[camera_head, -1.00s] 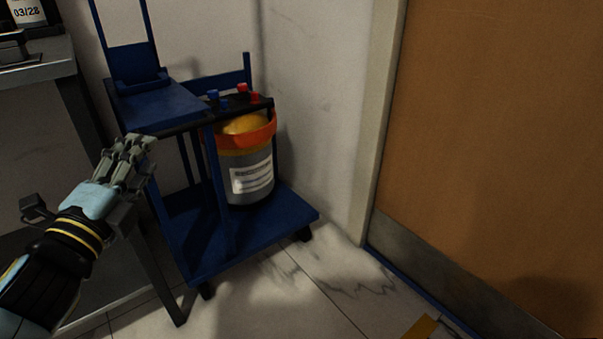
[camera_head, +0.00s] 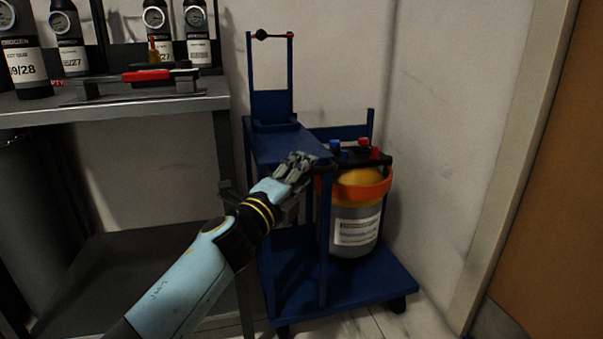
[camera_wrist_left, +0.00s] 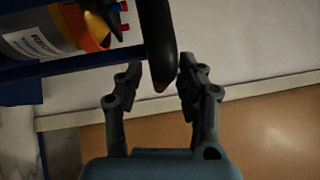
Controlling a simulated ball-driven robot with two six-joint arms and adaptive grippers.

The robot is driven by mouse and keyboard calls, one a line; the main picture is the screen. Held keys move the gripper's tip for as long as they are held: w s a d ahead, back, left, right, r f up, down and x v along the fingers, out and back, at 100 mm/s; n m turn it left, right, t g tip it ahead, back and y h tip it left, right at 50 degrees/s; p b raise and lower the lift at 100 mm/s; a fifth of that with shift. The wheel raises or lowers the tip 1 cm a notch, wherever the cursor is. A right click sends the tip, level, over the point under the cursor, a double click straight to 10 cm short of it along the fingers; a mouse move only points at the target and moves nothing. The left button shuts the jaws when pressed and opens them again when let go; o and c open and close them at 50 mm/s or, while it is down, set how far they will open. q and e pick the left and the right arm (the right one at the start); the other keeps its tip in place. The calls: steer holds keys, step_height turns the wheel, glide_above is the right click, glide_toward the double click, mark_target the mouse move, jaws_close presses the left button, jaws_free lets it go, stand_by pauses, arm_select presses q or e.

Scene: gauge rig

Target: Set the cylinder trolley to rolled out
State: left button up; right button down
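The blue cylinder trolley (camera_head: 335,290) stands by the wall, right of the bench. It carries a grey cylinder (camera_head: 355,222) with a yellow top and an orange band. The cylinder also shows there (camera_wrist_left: 42,38). My right gripper is not in view.
A grey bench (camera_head: 120,108) with gauged bottles (camera_head: 155,22) and a red-handled tool (camera_head: 147,75) stands left of the trolley. A brown door (camera_head: 550,200) is at the right. Some floor shows at the trolley's front.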

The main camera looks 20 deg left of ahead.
arm_select(q)
steer(key=shift+c, duration=0.5)
steer(key=c, duration=0.7)
steer(key=shift+f, duration=0.1)
